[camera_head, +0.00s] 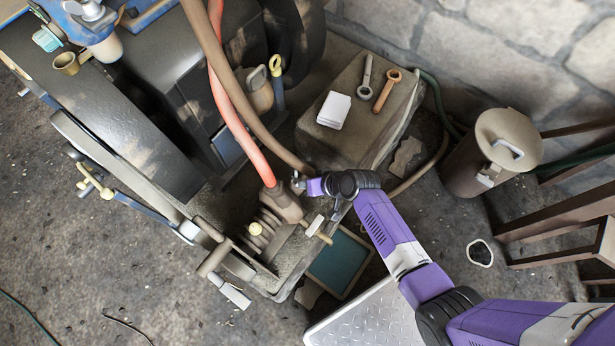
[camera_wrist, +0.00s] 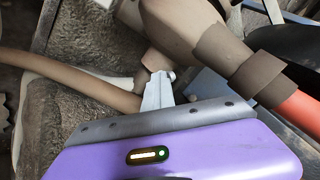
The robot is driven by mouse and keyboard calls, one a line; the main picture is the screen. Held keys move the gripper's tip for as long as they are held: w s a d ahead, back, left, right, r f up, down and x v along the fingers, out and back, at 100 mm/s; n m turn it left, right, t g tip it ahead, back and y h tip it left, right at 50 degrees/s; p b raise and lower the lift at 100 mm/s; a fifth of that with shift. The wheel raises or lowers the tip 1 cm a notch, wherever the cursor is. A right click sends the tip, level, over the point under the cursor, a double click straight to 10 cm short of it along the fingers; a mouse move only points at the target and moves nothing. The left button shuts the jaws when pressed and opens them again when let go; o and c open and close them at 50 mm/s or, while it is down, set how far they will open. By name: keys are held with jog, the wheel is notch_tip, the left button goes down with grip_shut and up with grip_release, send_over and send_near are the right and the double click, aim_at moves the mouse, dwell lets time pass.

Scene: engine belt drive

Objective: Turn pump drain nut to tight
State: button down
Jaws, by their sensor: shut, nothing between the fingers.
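My gripper (camera_head: 298,183) reaches in from the right beside the hoses, just above the brown hose fitting (camera_head: 283,203). In the wrist view my gripper (camera_wrist: 160,82) shows two pale fingers closed together and empty. Their tips are close to a small brown part (camera_wrist: 155,62) below the large brown fitting (camera_wrist: 190,35); I cannot tell whether they touch it. The pump drain nut is not clearly identifiable in either view; the small brown part at the fingertips may be it. Its turned position cannot be read.
A red hose (camera_head: 228,100) and a brown hose (camera_head: 235,80) run close to my gripper. A stone block (camera_head: 350,145) holds a wrench (camera_head: 366,78), a wooden-coloured wrench (camera_head: 386,92) and white cards (camera_head: 334,110). A lidded bin (camera_head: 492,160) stands right. Open floor lies lower left.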

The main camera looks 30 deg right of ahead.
jog(key=shift+s+a, duration=0.1)
jog(key=shift+a, duration=0.5)
dwell(0.5)
jog(key=p+v, duration=0.3)
jog(key=v, duration=0.4)
jog(key=shift+s+d+r, duration=0.2)
jog(key=shift+r, duration=0.1)
dwell(0.4)
